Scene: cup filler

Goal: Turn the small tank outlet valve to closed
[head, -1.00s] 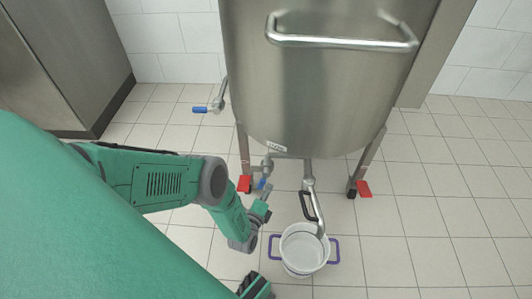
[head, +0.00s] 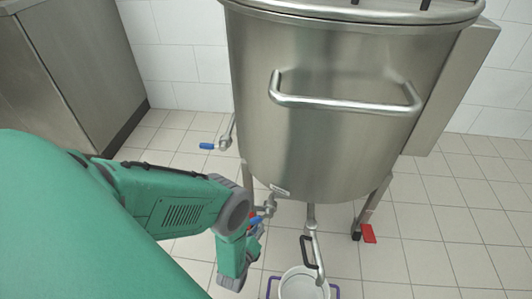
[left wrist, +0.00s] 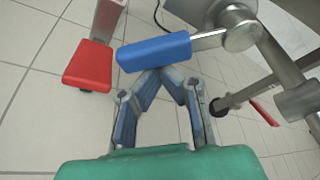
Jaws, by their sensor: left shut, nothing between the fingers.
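The steel tank (head: 330,140) fills the middle of the head view. A small valve with a blue lever (head: 255,220) sits under its lower left side. The blue lever (left wrist: 155,51) shows large in the left wrist view, lying nearly level, with a steel valve body (left wrist: 238,27) at its right end. My left gripper (left wrist: 162,72) is shut and empty, its fingertips just below the lever; whether they touch it I cannot tell. In the head view my left gripper (head: 256,232) is small and partly hidden by my arm. My right gripper is not in view.
Another blue-handled valve (head: 207,146) sticks out at the tank's left. A black-handled outlet pipe (head: 311,250) hangs over a white pot (head: 302,287). Tiled floor (head: 440,240) is clear at right.

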